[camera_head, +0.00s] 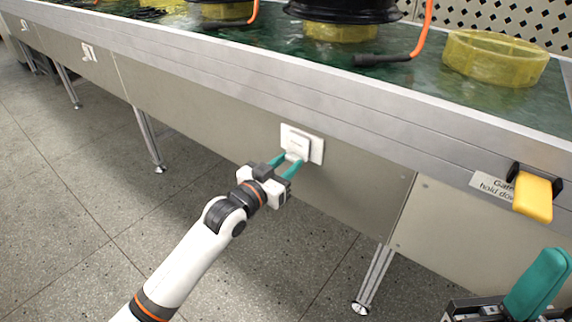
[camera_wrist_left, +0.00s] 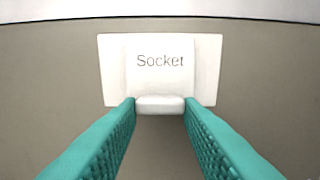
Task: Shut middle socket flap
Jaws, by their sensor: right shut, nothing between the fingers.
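The middle socket flap (camera_head: 295,143) is a small white panel on a white plate on the bench's front panel. It covers the plate's middle; I cannot tell whether it is fully flush. In the left wrist view the flap (camera_wrist_left: 160,66) reads "Socket" and has a rounded tab (camera_wrist_left: 160,104) at its lower edge. My left gripper (camera_head: 290,163) has its teal fingertips on either side of this tab, close against it; the fingers (camera_wrist_left: 160,112) appear shut on it. My right gripper (camera_head: 541,285) is shut and empty at the lower right, partly out of frame.
Two more white sockets (camera_head: 88,52) (camera_head: 24,25) sit further left on the panel. A yellow handle (camera_head: 533,196) juts out at the right beside a label. Yellow rings (camera_head: 495,58) and orange cables lie on the bench top. The floor in front is clear.

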